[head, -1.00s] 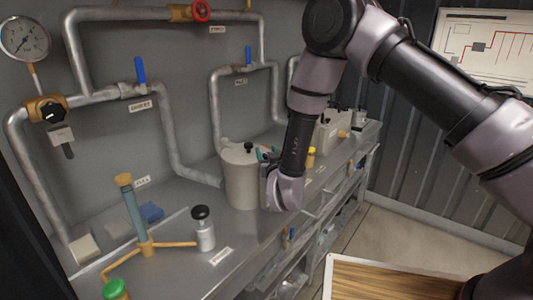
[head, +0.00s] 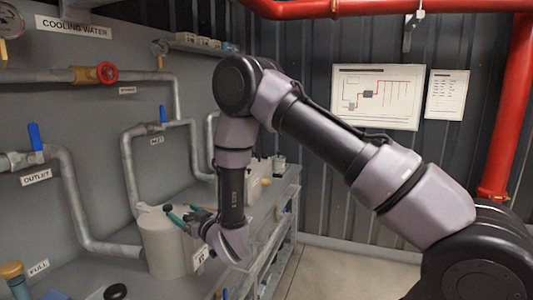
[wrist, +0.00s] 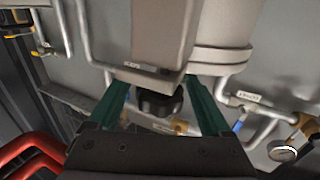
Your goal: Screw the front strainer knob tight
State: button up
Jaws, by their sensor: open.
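The strainer is a pale grey-beige pot (head: 165,247) on the bench in the head view, and its pale body (wrist: 160,35) fills the upper middle of the wrist view. A ribbed black knob (wrist: 158,104) shows at its end in the wrist view. My gripper (wrist: 157,84) has its green fingers open, one on each side of the knob, with visible gaps; I cannot tell whether they touch it. In the head view my gripper (head: 188,216) is at the pot's upper right, and the knob there is not clear.
Grey pipes (head: 70,200) with blue valve levers (head: 35,136) run along the wall at left. A pale box (head: 255,180) stands farther back on the bench. Red pipes (head: 505,120) are at right. Open floor (head: 345,268) lies right of the bench.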

jog(key=v, duration=1.1)
jog(key=w+d+r+m+h, duration=0.8)
jog(key=w+d+r, duration=0.6)
jog(key=d+r, duration=0.4)
jog(key=shift+d+t, duration=0.15)
jog(key=shift+t, duration=0.15)
jog(key=shift+r, duration=0.15)
